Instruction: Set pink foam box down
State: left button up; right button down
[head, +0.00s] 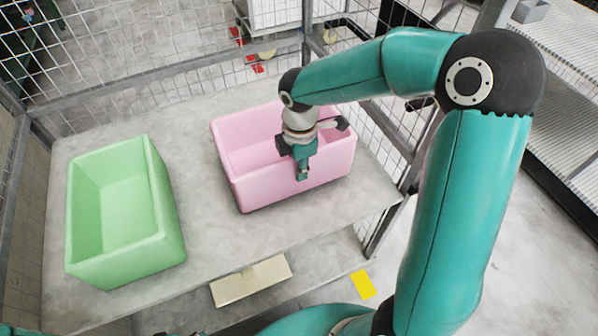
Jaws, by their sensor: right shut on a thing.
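The pink foam box (245,190) is an open, empty-looking bin at the right part of the grey table (210,240). My right gripper (302,175) reaches down over its near wall and is shut on that wall. The box looks level and its base appears at or very close to the tabletop; I cannot tell whether it touches. Part of its inside and far wall is hidden behind my gripper and wrist. My left gripper is not in view.
A green foam box (122,215) stands on the left of the table, with bare tabletop between the boxes. Wire mesh fencing (180,45) with grey posts runs behind the table. A beige block-like piece (251,280) and a yellow floor mark (363,284) show at the front.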

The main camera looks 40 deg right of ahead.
notch_tip(320, 180, down, 2)
jog(key=shift+f, duration=0.1)
jog(key=c, duration=1.1)
grip_release()
jog(key=shift+c, duration=0.2)
notch_tip(320, 180, up, 12)
jog(key=shift+r, duration=0.1)
